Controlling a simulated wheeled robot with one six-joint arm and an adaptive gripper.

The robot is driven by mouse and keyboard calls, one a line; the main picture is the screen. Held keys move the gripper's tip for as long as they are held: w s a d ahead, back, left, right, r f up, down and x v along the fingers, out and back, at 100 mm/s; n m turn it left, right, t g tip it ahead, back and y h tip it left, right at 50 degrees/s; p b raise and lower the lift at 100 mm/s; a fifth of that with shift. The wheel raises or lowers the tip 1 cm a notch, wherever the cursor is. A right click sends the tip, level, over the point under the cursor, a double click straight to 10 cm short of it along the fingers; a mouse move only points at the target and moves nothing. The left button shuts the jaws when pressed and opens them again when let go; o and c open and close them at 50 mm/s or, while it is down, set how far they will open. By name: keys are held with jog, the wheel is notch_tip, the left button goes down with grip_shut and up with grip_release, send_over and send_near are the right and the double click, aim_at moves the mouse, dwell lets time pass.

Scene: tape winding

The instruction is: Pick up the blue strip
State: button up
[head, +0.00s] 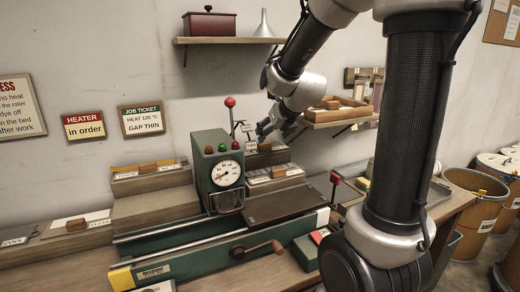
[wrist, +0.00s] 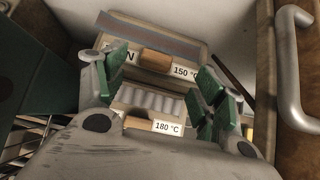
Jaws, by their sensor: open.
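In the wrist view, a small wooden block (wrist: 156,60) beside a 150 °C label lies ahead between the fingertips. A nearer block (wrist: 138,123) with a 180 °C label is partly hidden by the gripper body. In the head view, my gripper (head: 268,127) hangs above the stepped stand behind the machine, right of its gauge housing.
The green machine (head: 216,160) with gauge and red-knobbed lever (head: 230,102) stands close left of my gripper. A wall shelf (head: 335,116) with a wooden tray is to the right. In the wrist view, a metal handle (wrist: 288,75) is at right. Labelled wooden steps (head: 150,182) lie left.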

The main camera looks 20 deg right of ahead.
aim_at(265, 143)
jog(key=x, duration=0.7)
jog(key=shift+w+a+f, duration=0.1)
jog(key=shift+w+f, duration=0.15)
jog(key=shift+f, duration=0.05)
jog(key=c, duration=1.2)
